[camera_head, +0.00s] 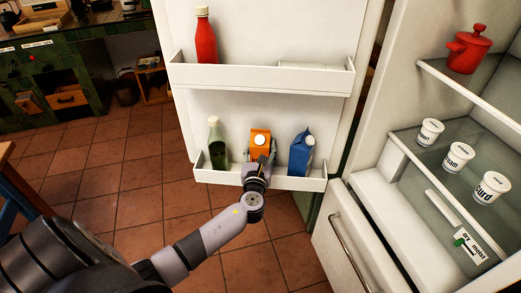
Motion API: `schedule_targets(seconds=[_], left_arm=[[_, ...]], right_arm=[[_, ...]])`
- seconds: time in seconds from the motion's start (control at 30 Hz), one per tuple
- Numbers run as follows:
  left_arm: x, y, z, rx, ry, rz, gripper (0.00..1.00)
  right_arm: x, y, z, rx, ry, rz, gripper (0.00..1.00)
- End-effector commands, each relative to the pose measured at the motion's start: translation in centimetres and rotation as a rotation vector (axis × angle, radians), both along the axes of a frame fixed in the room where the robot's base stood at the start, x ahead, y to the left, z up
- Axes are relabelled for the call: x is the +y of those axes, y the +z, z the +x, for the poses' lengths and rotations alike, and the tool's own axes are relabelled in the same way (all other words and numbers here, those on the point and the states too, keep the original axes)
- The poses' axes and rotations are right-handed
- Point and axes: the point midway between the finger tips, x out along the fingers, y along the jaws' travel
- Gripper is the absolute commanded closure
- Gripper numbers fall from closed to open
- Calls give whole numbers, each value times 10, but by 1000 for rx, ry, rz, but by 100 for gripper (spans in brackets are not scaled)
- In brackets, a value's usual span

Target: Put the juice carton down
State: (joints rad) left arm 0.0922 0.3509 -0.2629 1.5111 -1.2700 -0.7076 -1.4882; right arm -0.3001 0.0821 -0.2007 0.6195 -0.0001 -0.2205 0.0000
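An orange carton (260,141) with a round white cap, which looks like the juice carton, is upright in the lower door shelf (212,176) of the open fridge. It is between a green bottle and a blue carton. My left gripper (261,163) reaches in from the lower left and is right at the front of the orange carton, covering its lower part. The fingers are dark and small, so I cannot tell whether they grip it. The carton's base is hidden behind the gripper and shelf front. My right gripper is not in view.
The green bottle (217,141) and the blue carton (301,153) stand close on either side. A red bottle (205,38) is on the upper door shelf (262,80). White tubs (458,158) and a red pot (467,49) are inside the fridge.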

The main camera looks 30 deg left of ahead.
Motion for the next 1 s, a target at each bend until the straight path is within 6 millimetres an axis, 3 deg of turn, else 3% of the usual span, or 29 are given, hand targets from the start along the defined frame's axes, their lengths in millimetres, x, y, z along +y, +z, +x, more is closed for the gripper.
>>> schedule_targets(seconds=[0.27,0.3,0.57,0.9,1.0], left_arm=[[0,1,1,-7,0,2,100],[0,-2,0,1,0,0,46],[0,-2,0,1,0,0,29],[0,2,0,0,0,0,29],[-5,0,-9,0,-1,-1,29]], right_arm=[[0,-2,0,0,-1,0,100],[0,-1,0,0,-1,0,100],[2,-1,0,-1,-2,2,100],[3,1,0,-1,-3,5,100],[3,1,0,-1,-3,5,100]])
